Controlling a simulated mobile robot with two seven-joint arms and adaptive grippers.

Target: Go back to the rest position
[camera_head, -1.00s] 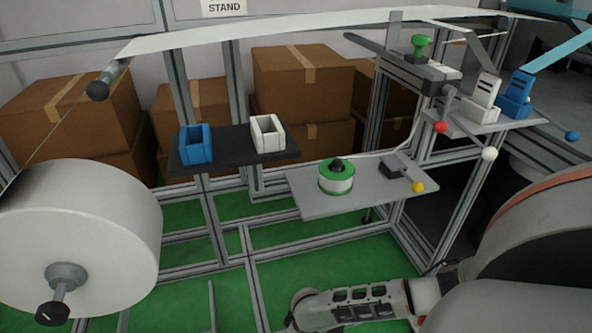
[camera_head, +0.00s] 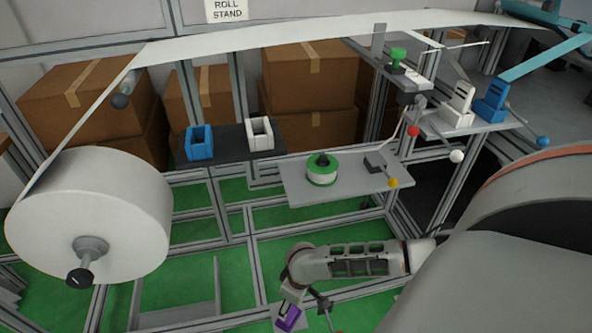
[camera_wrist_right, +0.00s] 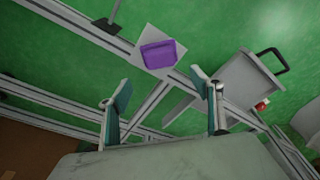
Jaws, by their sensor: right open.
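My right gripper (camera_wrist_right: 161,76) shows in the right wrist view with its two teal-padded fingers wide apart and nothing between them. Beyond the fingertips, a purple tray-like part (camera_wrist_right: 158,53) sits on a small pale plate (camera_wrist_right: 146,33) at the grey frame, above the green floor. In the head view my right arm (camera_head: 350,261) reaches in from the lower right, below the stand. Purple also shows near its lower end (camera_head: 289,318). My left gripper is in neither current view.
A big white roll (camera_head: 95,210) stands at left, its web running overhead. A dark shelf holds a blue holder (camera_head: 199,142) and a white holder (camera_head: 260,133). A grey shelf (camera_head: 300,189) bears a green-white spool (camera_head: 322,170). Coloured knobs stick out at right. Cartons stand behind.

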